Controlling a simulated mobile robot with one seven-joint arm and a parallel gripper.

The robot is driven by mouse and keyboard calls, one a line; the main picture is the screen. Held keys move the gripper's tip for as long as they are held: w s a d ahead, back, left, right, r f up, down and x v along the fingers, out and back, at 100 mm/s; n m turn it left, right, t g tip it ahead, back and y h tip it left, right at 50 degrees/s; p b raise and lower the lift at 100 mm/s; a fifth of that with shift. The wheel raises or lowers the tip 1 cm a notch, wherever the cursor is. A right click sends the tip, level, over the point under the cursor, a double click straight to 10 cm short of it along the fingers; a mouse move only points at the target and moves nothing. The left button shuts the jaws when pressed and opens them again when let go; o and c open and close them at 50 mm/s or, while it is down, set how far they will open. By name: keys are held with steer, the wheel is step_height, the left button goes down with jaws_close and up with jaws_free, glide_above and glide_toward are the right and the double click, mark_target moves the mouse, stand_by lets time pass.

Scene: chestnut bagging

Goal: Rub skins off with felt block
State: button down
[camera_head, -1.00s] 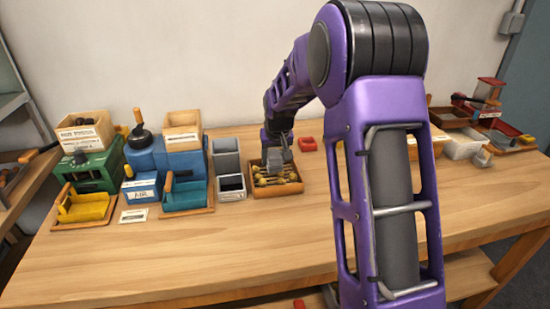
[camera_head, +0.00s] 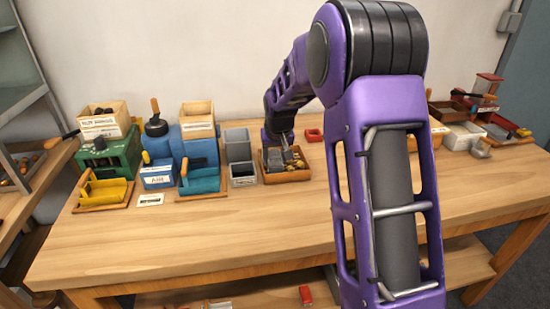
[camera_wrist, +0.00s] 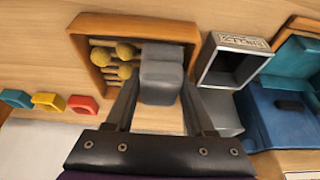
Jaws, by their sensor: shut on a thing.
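My gripper (camera_wrist: 158,105) is shut on a grey felt block (camera_wrist: 162,72). In the wrist view the block is over a wooden tray (camera_wrist: 84,48) and covers part of it. Several yellow-brown chestnuts (camera_wrist: 125,50) show in the tray to the left of the block. In the head view the tray (camera_head: 290,177) stands near the middle of the bench, with my gripper (camera_head: 285,152) above it. The block is small there, and I cannot tell whether it touches the chestnuts.
Grey bins (camera_head: 238,145) stand just left of the tray. Blue and green machines (camera_head: 108,155) are farther left. A red piece (camera_head: 314,135) lies behind the tray to the right. The bench front (camera_head: 240,240) is clear.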

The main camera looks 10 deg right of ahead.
mark_target(274, 152)
step_height(274, 152, up, 3)
steer(key=shift+w+f, duration=0.15)
steer(key=shift+f, duration=0.05)
steer(key=shift+r+p, duration=0.25)
steer(key=shift+p, duration=0.2)
steer(key=shift+r+p, duration=1.65)
steer(key=shift+r, duration=0.85)
